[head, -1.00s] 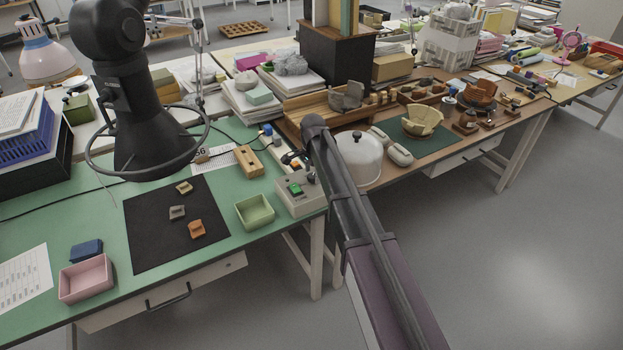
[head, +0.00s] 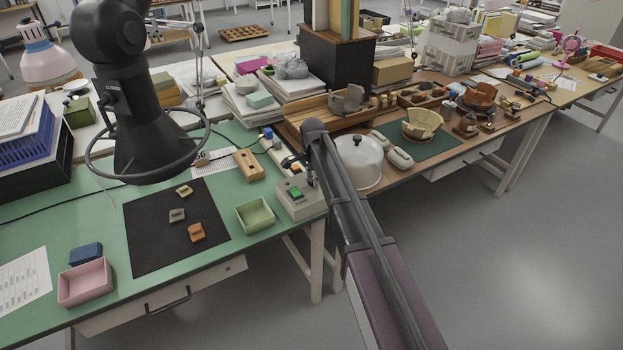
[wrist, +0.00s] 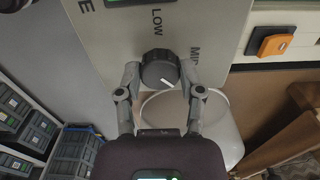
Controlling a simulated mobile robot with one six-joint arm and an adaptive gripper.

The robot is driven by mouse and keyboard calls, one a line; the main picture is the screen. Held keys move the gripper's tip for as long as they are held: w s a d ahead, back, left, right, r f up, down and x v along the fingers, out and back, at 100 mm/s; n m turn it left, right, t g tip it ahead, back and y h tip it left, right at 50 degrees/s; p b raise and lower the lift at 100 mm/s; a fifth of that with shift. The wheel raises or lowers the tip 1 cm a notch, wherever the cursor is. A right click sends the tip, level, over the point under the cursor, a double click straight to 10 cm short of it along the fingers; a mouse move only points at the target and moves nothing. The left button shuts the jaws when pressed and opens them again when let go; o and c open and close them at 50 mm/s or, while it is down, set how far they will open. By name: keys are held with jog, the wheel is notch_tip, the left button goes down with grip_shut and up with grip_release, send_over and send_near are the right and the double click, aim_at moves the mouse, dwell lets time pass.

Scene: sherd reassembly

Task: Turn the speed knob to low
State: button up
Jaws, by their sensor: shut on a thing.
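The speed knob (wrist: 160,69) is a dark round knob on a pale grey panel (wrist: 112,40) in the wrist view. The panel carries the printed words LOW above the knob and MID to its upper right. A white mark shows at the knob's lower edge in the picture, away from both words. My gripper (wrist: 160,72) has a finger on each side of the knob and is shut on it. In the head view, the grey control box (head: 298,205) with a green button stands at the green table's right edge. My arm hides most of the gripper and knob there.
A green tray (head: 254,228) stands just left of the control box. A wooden block (head: 248,165) and a power strip lie behind. A white dome (head: 361,172) stands on the neighbouring table. Small sherds lie on a black mat (head: 158,248).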

jog(key=shift+s+d, duration=0.1)
jog(key=n, duration=2)
jog(key=shift+n, duration=0.3)
jog(key=n, duration=0.6)
jog(key=shift+s+n, duration=0.1)
jog(key=shift+n, duration=0.2)
